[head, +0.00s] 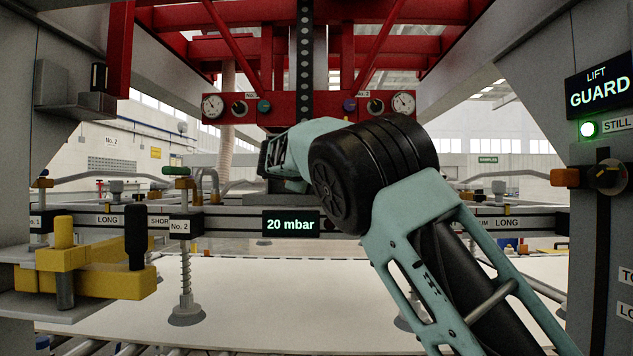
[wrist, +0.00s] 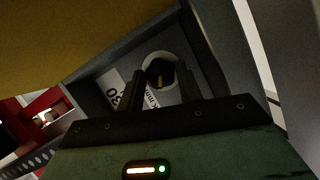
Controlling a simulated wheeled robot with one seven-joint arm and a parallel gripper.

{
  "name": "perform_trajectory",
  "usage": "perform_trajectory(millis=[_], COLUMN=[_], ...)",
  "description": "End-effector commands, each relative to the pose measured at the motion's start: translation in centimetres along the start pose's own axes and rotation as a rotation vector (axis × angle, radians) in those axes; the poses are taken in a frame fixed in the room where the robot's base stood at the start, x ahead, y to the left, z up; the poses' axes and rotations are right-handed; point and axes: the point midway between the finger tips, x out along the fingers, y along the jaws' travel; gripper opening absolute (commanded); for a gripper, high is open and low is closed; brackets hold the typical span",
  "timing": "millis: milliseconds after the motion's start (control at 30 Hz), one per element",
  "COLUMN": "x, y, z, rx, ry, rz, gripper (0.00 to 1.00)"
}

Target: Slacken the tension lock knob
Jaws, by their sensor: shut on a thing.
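In the wrist view a small dark round knob (wrist: 159,70) with a yellow mark sits on a pale round face inside a grey recess. My gripper (wrist: 162,88) has its two black fingers on either side of it and is shut on it. Part of the knob and its label are hidden by the fingers. In the head view my arm crosses the middle and reaches towards the red gantry column; the fingers and this knob are hidden behind it.
A white label (wrist: 112,88) with partly hidden print lies left of the knob. A yellow surface (wrist: 60,35) is close above. In the head view, the red gantry (head: 330,105) carries gauges, and a 20 mbar display (head: 291,224) hangs above a pale board (head: 260,300). The lift guard sign (head: 599,92) has a lit green lamp.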

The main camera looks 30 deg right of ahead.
Motion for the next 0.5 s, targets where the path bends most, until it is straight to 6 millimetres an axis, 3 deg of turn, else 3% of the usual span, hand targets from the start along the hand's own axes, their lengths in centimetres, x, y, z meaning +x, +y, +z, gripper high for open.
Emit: perform_trajectory(millis=[500], x=[-0.04], y=[-0.28], z=[-0.04], rx=[-0.167], ry=[0.001], rz=[0.067], gripper=[0.13])
